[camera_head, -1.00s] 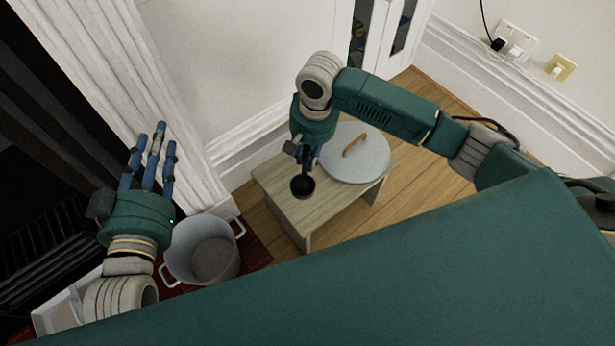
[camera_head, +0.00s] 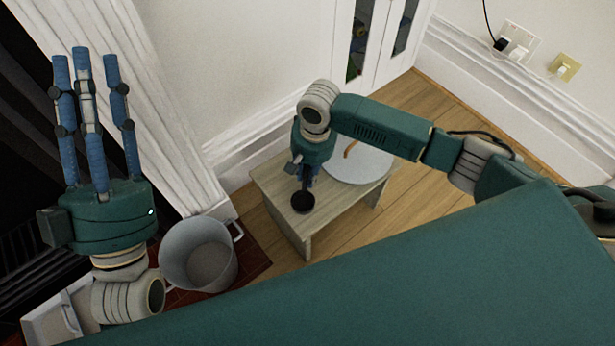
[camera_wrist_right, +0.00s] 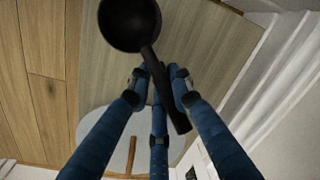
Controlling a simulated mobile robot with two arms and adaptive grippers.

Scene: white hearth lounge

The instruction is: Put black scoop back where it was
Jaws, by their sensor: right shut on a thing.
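The black scoop (camera_head: 303,203) is at the front part of the small wooden table (camera_head: 329,214), bowl toward the table's front edge. It also shows in the right wrist view (camera_wrist_right: 130,24), its handle running between my fingers. My right gripper (camera_head: 307,182) points down over the table and is shut on the scoop's handle; it also shows in the right wrist view (camera_wrist_right: 157,76). Whether the bowl touches the tabletop I cannot tell. My left gripper (camera_head: 91,62) is raised at the left, fingers apart, open and empty.
A round grey lid (camera_head: 366,168) with a wooden handle lies on the table, partly hidden by my right arm. A grey pot (camera_head: 202,258) stands on the floor left of the table. The white wall is behind. Wooden floor right of the table is clear.

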